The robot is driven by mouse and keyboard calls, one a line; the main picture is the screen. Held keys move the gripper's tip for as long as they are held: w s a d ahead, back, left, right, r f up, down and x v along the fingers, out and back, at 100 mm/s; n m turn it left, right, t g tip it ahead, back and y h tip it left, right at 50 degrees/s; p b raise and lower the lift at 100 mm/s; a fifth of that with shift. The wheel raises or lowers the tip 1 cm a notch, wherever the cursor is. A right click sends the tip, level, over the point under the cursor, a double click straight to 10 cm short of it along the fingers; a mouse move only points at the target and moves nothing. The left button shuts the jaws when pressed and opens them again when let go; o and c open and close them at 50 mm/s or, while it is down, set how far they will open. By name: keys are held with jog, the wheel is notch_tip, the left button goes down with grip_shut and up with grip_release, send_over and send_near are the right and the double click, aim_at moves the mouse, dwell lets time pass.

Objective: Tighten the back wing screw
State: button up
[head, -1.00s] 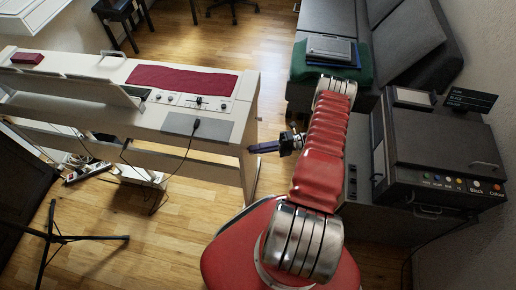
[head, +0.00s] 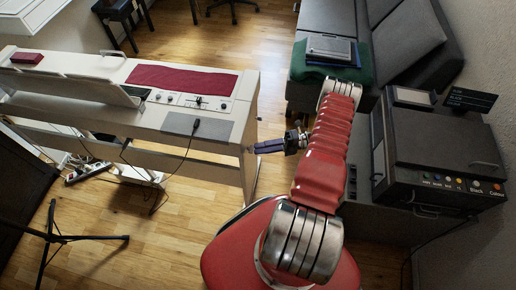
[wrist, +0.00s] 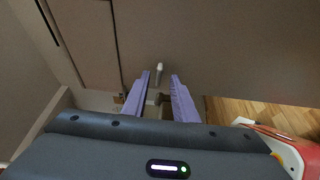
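The white digital piano (head: 225,108) stands at left, its end panel facing my gripper. My gripper (head: 256,148) reaches left to that panel with its purple fingertips close to it. In the wrist view my gripper (wrist: 159,75) is open, one finger on each side of a small pale upright piece (wrist: 160,72) on the panel, which looks like a wing screw seen edge-on. A gap shows on both sides of it. A small brownish knob (wrist: 161,98) shows lower between the fingers. I cannot tell which of these is the back wing screw; in the head view the fingers hide this spot.
A black printer-like machine (head: 440,145) stands at right, and a grey sofa (head: 400,45) behind it. A black tripod stand (head: 55,238) is at lower left. A cable hangs from the piano top. Wooden floor is clear between piano and my base.

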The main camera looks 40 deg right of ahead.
jog(key=v, duration=1.1)
jog(key=shift+s+d, duration=0.15)
jog(key=shift+d, duration=0.2)
jog(key=w+a+r+n+g+h, duration=0.25)
jog(key=r+n, duration=0.25)
jog(key=r, duration=0.3)
jog(key=w+a+r+n+g+h, duration=0.1)
jog(key=w+a+r+n+g, duration=0.3)
jog(key=r, duration=0.4)
jog(key=w+a+r+n+g+h, duration=0.2)
jog(key=w+r+n, duration=0.25)
jog(key=r, duration=0.35)
jog(key=s+a+r+n+h, duration=0.3)
jog(key=a+r+n+h, duration=0.2)
jog(key=a+r+n, duration=0.8)
jog(key=s+a+r+n+t+h, duration=0.5)
jog(key=s+a+r+n, duration=0.6)
jog(key=s+n, duration=0.3)
jog(key=shift+s+r+n+t+h, duration=0.2)
jog(key=shift+r+n+t+h, duration=0.2)
jog(key=shift+t, duration=0.25)
